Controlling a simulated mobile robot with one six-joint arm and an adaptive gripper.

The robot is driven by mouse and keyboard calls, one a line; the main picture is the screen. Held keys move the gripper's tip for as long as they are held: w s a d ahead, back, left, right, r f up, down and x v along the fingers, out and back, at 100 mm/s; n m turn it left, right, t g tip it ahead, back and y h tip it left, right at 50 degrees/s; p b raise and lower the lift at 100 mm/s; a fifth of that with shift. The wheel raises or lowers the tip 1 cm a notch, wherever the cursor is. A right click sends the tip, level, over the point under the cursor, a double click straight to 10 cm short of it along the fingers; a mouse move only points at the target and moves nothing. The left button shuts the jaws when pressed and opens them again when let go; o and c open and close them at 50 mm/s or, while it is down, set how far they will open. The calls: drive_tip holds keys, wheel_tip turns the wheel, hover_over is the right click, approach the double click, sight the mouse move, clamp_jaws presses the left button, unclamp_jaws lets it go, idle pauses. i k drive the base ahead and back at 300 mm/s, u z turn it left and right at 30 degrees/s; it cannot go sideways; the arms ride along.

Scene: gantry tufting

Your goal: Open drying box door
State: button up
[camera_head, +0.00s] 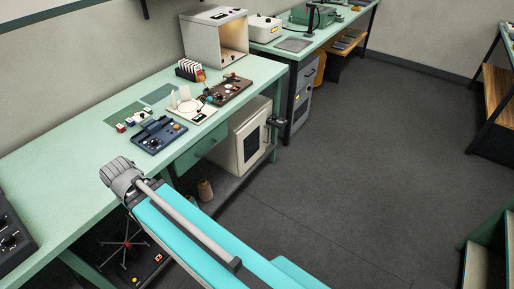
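The drying box appears to be the white cabinet (232,142) on the lower shelf under the green bench. Its front door (251,147) has a dark window and looks shut. A dark upright handle shows at the door's right edge, too small to make out well. A turquoise and grey link of my arm crosses the lower middle of the picture, left of and nearer than the box. It does not touch the box in this view.
The green bench (75,165) holds an open-fronted lit box (215,37), a blue device (160,134) and small boards. A small dark fitting (277,121) sticks out by the bench's right leg. A brown cone (205,190) stands on the lower shelf. Grey floor (360,170) right of the box is clear.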

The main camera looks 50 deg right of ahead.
sight(251, 142)
drive_tip(key=z, duration=1.95)
drive_tip(key=i, duration=0.9)
drive_tip(key=z, duration=0.3)
